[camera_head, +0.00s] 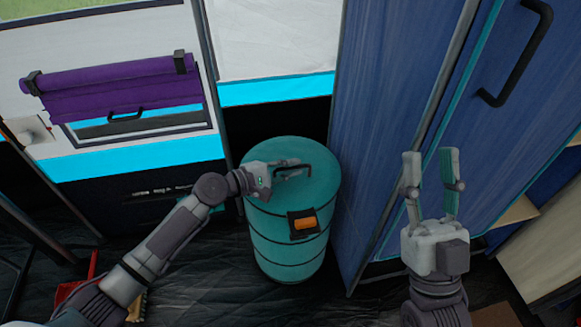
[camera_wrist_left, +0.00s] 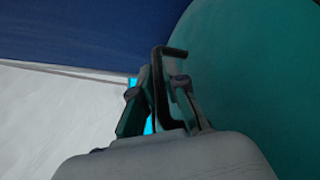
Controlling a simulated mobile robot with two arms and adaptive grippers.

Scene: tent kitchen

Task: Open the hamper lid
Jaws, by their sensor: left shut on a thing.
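The hamper (camera_head: 287,243) is a teal cylinder with dark bands, standing upright on the floor in the middle of the head view. Its round teal lid (camera_head: 318,185) lies on top and looks closed. A dark handle (camera_head: 305,166) sits on the lid, and an orange and black latch (camera_head: 304,224) is on the front side. My left gripper (camera_head: 290,168) is over the lid, shut on the handle. In the left wrist view the dark handle (camera_wrist_left: 171,50) shows between the fingers, with the teal lid (camera_wrist_left: 255,75) to the right. My right gripper (camera_head: 431,170) is open and empty, right of the hamper.
A blue cabinet (camera_head: 390,110) with a dark door handle (camera_head: 522,55) stands right of the hamper. A white panel with a purple roll (camera_head: 115,88) is at the left. A red dustpan-like object (camera_head: 85,285) lies on the dark floor. Floor in front of the hamper is clear.

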